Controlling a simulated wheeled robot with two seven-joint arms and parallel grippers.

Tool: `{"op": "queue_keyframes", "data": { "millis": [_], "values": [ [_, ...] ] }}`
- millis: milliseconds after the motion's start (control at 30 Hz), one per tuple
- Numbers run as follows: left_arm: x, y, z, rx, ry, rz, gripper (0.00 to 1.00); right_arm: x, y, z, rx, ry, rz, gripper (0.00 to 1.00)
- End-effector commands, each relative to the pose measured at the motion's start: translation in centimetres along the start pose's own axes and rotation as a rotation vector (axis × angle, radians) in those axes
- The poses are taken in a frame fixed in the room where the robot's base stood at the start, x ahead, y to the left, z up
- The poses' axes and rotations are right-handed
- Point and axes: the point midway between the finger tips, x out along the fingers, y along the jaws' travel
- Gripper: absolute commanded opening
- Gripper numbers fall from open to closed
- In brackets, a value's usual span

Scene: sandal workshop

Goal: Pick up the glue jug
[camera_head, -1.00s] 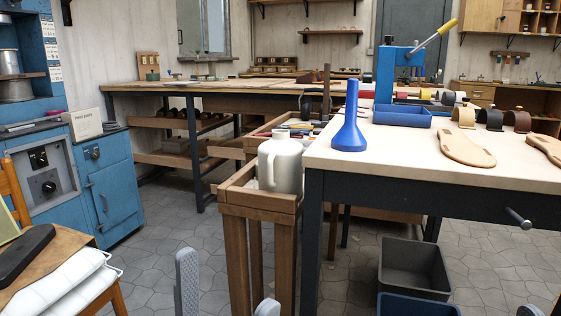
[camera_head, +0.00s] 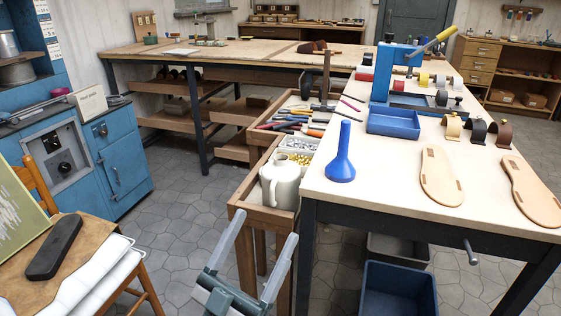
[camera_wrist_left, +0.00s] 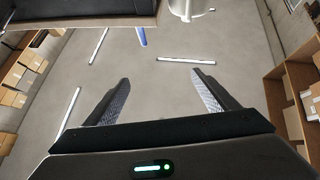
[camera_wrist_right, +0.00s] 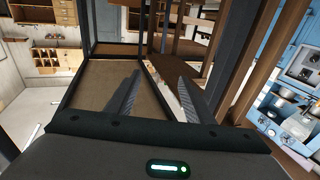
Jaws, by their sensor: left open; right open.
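The glue jug, a cream-white jug (camera_head: 280,187), stands upright in the near end of a wooden tray stand, left of the white-topped table. A white rounded body at the top edge of the left wrist view (camera_wrist_left: 188,8) looks like the same jug. My left gripper (camera_head: 267,226) is open and empty, in front of and below the jug, apart from it. Its spread fingers also show in the left wrist view (camera_wrist_left: 160,77). My right gripper (camera_wrist_right: 160,76) is open and empty in the right wrist view and is out of the head view.
The wooden stand's rim (camera_head: 237,204) surrounds the jug; brass pieces (camera_head: 298,159) and tools lie behind it. A blue bin (camera_head: 399,288) is below. A chair with a black object (camera_head: 54,246) is at left.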

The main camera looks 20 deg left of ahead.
Motion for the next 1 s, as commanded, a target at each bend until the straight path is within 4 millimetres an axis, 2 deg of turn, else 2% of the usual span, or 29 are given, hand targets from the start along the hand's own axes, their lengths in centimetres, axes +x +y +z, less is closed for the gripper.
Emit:
{"op": "queue_keyframes", "data": {
  "millis": [33, 167, 267, 367, 500, 600, 733, 800, 867, 1000],
  "values": [
    [1.1, -0.5, -0.8, 0.004, -0.049, -0.004, 0.8, -1.0, 0.2, 1.0, 0.001, -0.082, 0.005, 0.48],
    [1.4, -1.6, -0.1, 0.01, -0.166, -0.016, 0.8, -4.7, 0.6, 6.3, 0.004, -0.28, 0.016, 0.48],
    [1.5, -2.6, 0.3, 0.014, -0.257, -0.025, 0.8, -8.5, 0.8, 10.0, 0.008, -0.433, 0.026, 0.48],
    [1.4, -3.5, 0.6, 0.018, -0.346, -0.035, 0.8, -13.1, 1.0, 13.3, 0.013, -0.586, 0.035, 0.48],
    [0.9, -4.8, 0.9, 0.023, -0.47, -0.048, 0.8, -20.7, 1.1, 16.8, 0.021, -0.797, 0.046, 0.48],
    [0.2, -5.7, 1.0, 0.025, -0.547, -0.057, 0.8, -26.0, 1.0, 18.5, 0.027, -0.929, 0.053, 0.48],
    [-0.6, -6.5, 1.3, 0.027, -0.62, -0.066, 0.8, -31.4, 0.9, 19.8, 0.033, -1.053, 0.06, 0.48],
    [-0.9, -6.8, 1.4, 0.027, -0.645, -0.069, 0.8, -33.2, 0.9, 20.2, 0.036, -1.094, 0.062, 0.48],
    [-1.2, -6.9, 1.5, 0.027, -0.659, -0.07, 0.8, -34.3, 0.8, 20.5, 0.037, -1.117, 0.063, 0.48],
    [-1.5, -7.0, 1.8, 0.027, -0.668, -0.071, 0.8, -35.0, 0.8, 20.8, 0.038, -1.133, 0.064, 0.48]
  ]
}}
